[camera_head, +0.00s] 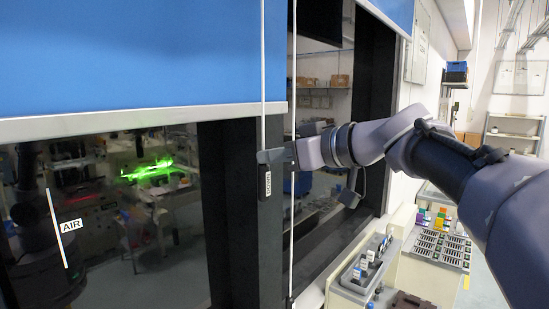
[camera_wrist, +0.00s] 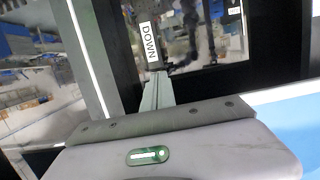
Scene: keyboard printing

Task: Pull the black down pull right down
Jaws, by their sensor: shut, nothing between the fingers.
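The black down pull (camera_head: 261,184) has a small vertical white DOWN label and sits on the dark door post in the head view. A thin white line runs vertically above it. In the wrist view, the DOWN label of the pull (camera_wrist: 149,41) is just beyond my fingertips. My gripper (camera_head: 264,156) is shut with nothing between its fingers. It reaches in from the right, and its tip is just above the label. In the wrist view my gripper (camera_wrist: 155,76) points toward the label. Whether the tip touches the pull, I cannot tell.
A blue panel (camera_head: 130,55) with a pale lower edge is above dark reflective glass (camera_head: 120,220), which carries an AIR label (camera_head: 72,225). A dark opening stands right of the post. A bench with a grey tray (camera_head: 350,290) and a rack (camera_head: 438,247) is below my arm.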

